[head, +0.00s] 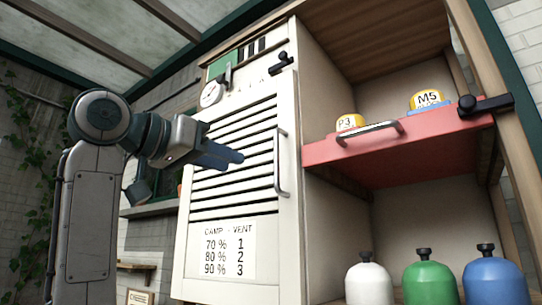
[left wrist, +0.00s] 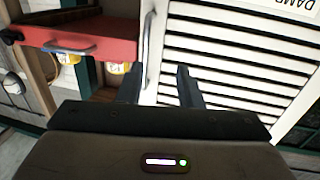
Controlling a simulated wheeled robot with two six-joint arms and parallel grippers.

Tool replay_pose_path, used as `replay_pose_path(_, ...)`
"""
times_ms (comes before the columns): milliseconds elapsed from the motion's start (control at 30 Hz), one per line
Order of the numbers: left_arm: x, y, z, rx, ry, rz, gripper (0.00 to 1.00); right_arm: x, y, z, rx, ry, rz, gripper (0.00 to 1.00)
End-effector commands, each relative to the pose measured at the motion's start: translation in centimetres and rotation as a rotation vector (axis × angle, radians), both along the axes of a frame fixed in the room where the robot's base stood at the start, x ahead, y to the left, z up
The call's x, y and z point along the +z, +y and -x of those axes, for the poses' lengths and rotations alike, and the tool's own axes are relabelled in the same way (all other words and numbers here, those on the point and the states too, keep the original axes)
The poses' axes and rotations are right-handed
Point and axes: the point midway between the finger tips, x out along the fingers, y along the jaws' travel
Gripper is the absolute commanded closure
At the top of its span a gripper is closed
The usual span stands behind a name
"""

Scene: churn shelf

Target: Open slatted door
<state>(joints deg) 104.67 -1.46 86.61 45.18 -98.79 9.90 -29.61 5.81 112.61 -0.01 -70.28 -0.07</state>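The cream slatted door (head: 236,165) stands upright left of the open shelf and looks shut. It also shows in the left wrist view (left wrist: 240,55). Its vertical metal bar handle (head: 280,163) is on the door's right edge; in the left wrist view the handle (left wrist: 147,38) appears beyond the fingers. My left gripper (head: 238,157) is in front of the slats, left of the handle. In the left wrist view its two dark fingers (left wrist: 159,72) are apart with nothing between them, and the handle looks clear of them. My right gripper does not show.
A red drawer (head: 400,152) with a bar handle juts out right of the door, carrying yellow tins (head: 427,99). White, green and blue bottles (head: 430,282) stand below. A black latch (head: 282,63) sits above the door, near a round dial (head: 211,94).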

Motion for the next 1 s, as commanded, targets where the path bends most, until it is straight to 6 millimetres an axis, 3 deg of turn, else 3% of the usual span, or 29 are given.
replay_pose_path(100, 2.0, -0.4, 2.0, -0.018, -0.025, -0.005, 0.67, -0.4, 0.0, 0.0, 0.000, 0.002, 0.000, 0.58)
replay_pose_path(233, 2.7, -1.0, 2.2, -0.026, -0.031, -0.006, 0.67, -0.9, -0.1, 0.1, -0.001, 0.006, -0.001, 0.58)
replay_pose_path(700, 2.7, -6.9, -3.3, -0.026, -0.030, -0.006, 0.67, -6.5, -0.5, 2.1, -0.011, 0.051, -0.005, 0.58)
replay_pose_path(1000, 2.6, -8.4, -4.8, -0.024, -0.031, -0.006, 0.67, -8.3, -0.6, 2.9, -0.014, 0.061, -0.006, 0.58)
